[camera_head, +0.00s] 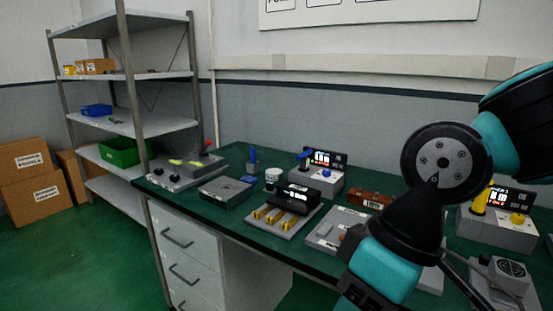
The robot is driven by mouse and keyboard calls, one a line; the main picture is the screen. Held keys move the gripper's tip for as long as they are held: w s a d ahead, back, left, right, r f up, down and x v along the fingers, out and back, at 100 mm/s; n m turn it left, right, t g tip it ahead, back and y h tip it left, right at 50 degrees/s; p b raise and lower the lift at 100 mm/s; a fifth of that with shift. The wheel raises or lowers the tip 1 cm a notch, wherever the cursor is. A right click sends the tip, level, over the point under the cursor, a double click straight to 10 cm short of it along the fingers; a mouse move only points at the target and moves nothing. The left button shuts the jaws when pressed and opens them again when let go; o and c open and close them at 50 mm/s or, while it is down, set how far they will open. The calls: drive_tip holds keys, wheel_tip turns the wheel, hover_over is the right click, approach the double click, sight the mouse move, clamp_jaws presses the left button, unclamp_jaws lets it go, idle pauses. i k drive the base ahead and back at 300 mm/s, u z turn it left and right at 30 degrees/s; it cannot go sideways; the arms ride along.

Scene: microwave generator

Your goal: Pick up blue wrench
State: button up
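No clearly wrench-shaped blue object can be made out at this size. A small blue tool-like piece (304,155) shows at the left side of a grey device (318,180) with a lit display, on the green workbench. I cannot tell whether either is the wrench. My teal and black arm fills the right side and hides part of the bench. My gripper is not in view.
A grey unit with yellow terminals (283,215) stands at the bench's front, near a flat grey box (227,189). A second display device (497,220) is at the right. Shelving (135,123) with a blue bin (97,110) and green bin (120,151) stands left.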

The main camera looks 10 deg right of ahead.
sight(304, 160)
drive_tip(key=u, duration=0.55)
drive_tip(key=i, duration=1.45)
drive_tip(key=z, duration=0.55)
drive_tip(key=i, duration=0.4)
drive_tip(key=z, duration=0.45)
